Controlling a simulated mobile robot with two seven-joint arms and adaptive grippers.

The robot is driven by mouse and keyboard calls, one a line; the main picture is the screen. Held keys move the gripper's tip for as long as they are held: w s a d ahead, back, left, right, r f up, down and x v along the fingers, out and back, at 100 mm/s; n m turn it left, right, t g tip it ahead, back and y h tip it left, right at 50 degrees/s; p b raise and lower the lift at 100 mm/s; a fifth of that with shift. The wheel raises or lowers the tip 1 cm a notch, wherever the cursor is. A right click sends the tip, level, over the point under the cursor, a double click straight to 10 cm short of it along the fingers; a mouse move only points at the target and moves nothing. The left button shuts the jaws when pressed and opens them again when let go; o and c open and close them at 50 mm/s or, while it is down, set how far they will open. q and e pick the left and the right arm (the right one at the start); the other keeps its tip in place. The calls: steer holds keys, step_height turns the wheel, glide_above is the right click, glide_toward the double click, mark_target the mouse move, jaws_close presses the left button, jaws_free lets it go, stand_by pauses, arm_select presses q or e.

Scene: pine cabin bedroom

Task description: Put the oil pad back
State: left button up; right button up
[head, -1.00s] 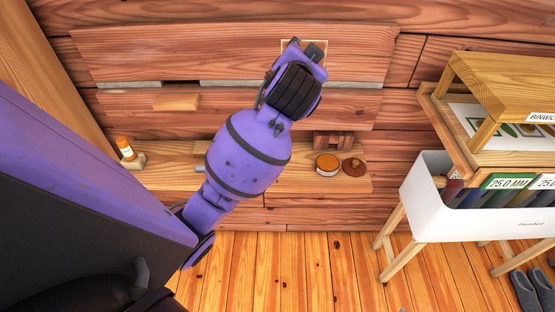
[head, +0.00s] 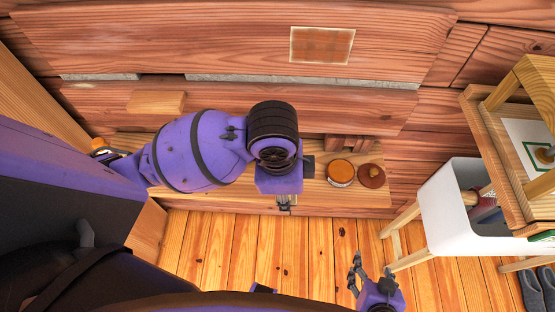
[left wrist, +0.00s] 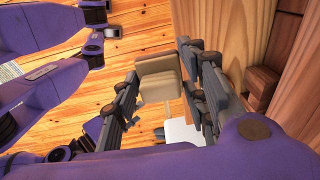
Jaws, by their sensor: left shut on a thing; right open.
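My left gripper (head: 285,204) hangs in front of the low shelf, left of the round tin. In the left wrist view a pale beige block (left wrist: 158,80), apparently the oil pad, sits between its fingers, which are shut on it. In the head view this block is hidden or too small to make out. My right gripper (head: 373,278) is open and empty over the floor at the bottom. A square brown patch with a pale border (head: 322,45) shows on the wall board, with nothing touching it.
An orange-topped tin (head: 341,173) and a round brown lid with a knob (head: 371,176) stand on the low shelf (head: 325,193). A small wooden block (head: 156,102) sits on the left. A white bin (head: 448,205) and wooden stand are at right.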

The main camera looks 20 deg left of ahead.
arm_select(q)
steer(key=shift+s+d+g+y, duration=0.1)
steer(key=shift+s+g+y, duration=0.2)
steer(key=shift+g+y, duration=0.1)
steer(key=w+a+f, duration=0.1)
steer(key=w+f, duration=0.2)
steer(key=w, duration=0.1)
steer(key=w+a+f, duration=0.1)
steer(key=w+f, duration=0.2)
steer(key=w, duration=0.1)
steer(key=w+a+f, duration=0.1)
steer(key=w+f, duration=0.1)
steer(key=w, duration=0.2)
steer(key=shift+w+a+f, duration=0.35)
steer(key=shift+a+f, duration=0.05)
steer(key=shift+w+f, duration=0.2)
steer(key=shift+f, duration=0.05)
steer(key=shift+w+a+f, duration=0.1)
steer(key=shift+w+f, duration=0.1)
steer(key=shift+f, duration=1.6)
steer(key=shift+f, duration=0.1)
steer(key=o, duration=1)
steer(key=shift+o, duration=0.2)
